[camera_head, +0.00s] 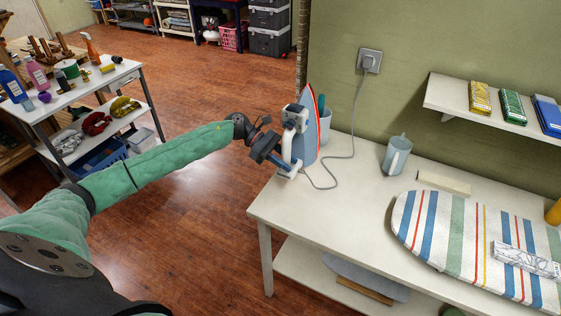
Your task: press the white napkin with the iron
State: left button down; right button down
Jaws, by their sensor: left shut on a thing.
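The iron (309,135), blue-grey with a red edge on its plate, is upright at the left end of the white table (330,196). My left gripper (287,150) is shut on it from the left side. Whether its heel touches the table is hard to tell. A folded white cloth with a grey pattern, likely the napkin (527,260), lies on the striped ironing board (450,236) at the right, well apart from the iron. My right gripper is out of view.
The iron's grey cord (352,130) runs up to a wall socket (369,61). A wall shelf (470,108) overhangs the right.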

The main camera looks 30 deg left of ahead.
pick_arm(q)
jog(key=w+d+r+n+t+y, duration=0.1)
jog(key=w+d+r+n+t, duration=0.1)
jog(key=d+r+n+t, duration=0.2)
jog(key=shift+w+d+r+n+t, duration=0.15)
jog(key=shift+d+n+t, duration=0.65)
jog(key=shift+d+t, duration=0.35)
jog(key=shift+t+y, duration=0.25)
jog(key=shift+y, duration=0.05)
jog(key=shift+w+d+r+n+t+y, duration=0.1)
jog(key=shift+r+n+t+y, duration=0.1)
jog(key=shift+n+t+y, duration=0.35)
jog(key=shift+a+f+n+t+y, duration=0.15)
jog(key=shift+n+t+y, duration=0.3)
jog(key=shift+n+t, duration=0.3)
jog(key=shift+a+n+t+y, duration=0.15)
jog(key=shift+n+t+y, duration=0.3)
jog(key=shift+n, duration=0.35)
jog(key=shift+s+a+f+n+t+y, duration=0.3)
jog(key=shift+s+a+n+t+y, duration=0.15)
jog(key=shift+n+y, duration=0.25)
jog(key=shift+s+a+f+n+t+y, duration=0.2)
jog(key=shift+a+f+n+t+y, duration=0.1)
jog(key=shift+n+t+y, duration=0.35)
